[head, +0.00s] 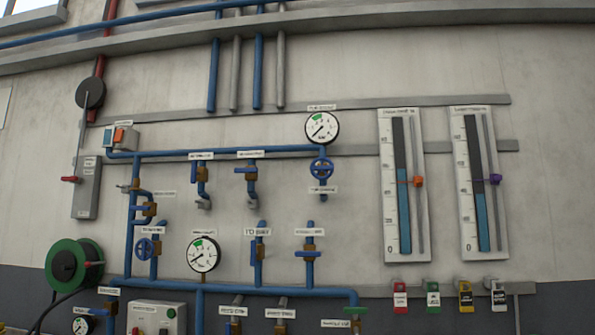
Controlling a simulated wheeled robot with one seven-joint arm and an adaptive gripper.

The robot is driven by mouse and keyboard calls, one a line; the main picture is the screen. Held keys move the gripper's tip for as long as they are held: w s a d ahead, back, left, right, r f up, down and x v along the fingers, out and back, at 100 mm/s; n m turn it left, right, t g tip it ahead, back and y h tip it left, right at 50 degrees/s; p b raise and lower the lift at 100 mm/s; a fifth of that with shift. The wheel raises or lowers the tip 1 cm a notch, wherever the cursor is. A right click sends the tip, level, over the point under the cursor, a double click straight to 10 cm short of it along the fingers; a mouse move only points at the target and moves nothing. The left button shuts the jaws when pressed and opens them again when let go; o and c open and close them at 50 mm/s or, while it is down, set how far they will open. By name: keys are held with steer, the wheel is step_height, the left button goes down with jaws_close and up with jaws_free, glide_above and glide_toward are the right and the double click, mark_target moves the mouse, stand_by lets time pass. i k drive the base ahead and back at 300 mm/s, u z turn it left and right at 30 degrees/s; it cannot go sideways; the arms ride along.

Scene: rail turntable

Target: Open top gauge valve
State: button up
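The top gauge (322,127) is a round white dial with a black rim and a green sector, high on the wall at the middle right. Directly below it on the same blue pipe is a blue round handwheel valve (321,168). A small label (323,190) hangs under the handwheel, too small to read. The head view does not let me tell how far the valve is turned. My gripper is not in view.
Blue pipes (240,153) with several lever valves run along the wall. A second gauge (203,254) and another blue handwheel (145,249) sit lower. Two tall level scales (388,238) stand at the right, with colored tags (399,297) below. A green reel (68,265) is at left.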

mark_target(322, 169)
steer(key=u, duration=0.25)
steer(key=i, duration=1.1)
steer(key=z, duration=0.45)
